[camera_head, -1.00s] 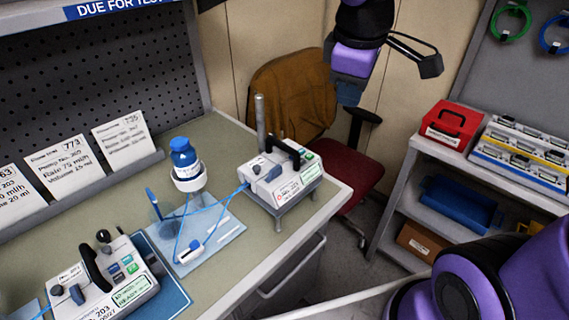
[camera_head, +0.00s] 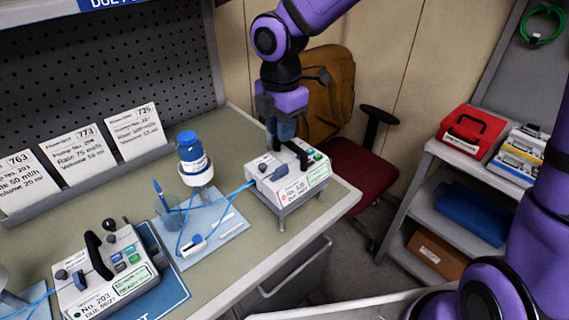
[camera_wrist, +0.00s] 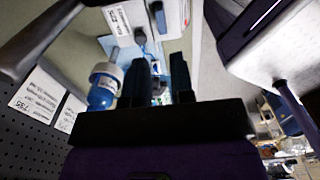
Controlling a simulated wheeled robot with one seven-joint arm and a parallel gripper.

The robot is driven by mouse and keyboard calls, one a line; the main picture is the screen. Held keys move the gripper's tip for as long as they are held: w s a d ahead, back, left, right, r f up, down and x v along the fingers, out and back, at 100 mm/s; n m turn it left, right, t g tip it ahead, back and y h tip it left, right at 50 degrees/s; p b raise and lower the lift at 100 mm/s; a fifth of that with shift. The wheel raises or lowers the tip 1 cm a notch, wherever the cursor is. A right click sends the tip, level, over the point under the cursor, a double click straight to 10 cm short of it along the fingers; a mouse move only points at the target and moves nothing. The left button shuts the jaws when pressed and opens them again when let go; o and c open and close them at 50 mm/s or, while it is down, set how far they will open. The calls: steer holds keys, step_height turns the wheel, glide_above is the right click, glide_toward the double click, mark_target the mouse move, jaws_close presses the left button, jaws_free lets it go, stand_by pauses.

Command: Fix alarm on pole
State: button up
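A white infusion pump (camera_head: 292,180) stands on a small metal stand at the bench's front right corner. It has knobs, a black handle, a green button and a small display with a red mark; the text is too small to read. A blue line joins its left side. My gripper (camera_head: 280,133) points down just above and behind the pump; I cannot tell whether it touches it. The upright pole is hidden by my gripper.
A blue-capped bottle (camera_head: 192,158) in a white holder stands left of the pump; it also shows in the wrist view (camera_wrist: 104,86). Another pump (camera_head: 103,275) sits on a blue mat. Cards (camera_head: 78,155) line the back. A chair (camera_head: 352,170) stands behind; a shelf with a red box (camera_head: 472,132) is right.

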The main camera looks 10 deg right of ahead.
mark_target(282, 167)
step_height(282, 167, down, 10)
steer(key=shift+f, duration=0.2)
steer(key=shift+c, duration=0.4)
jaws_close()
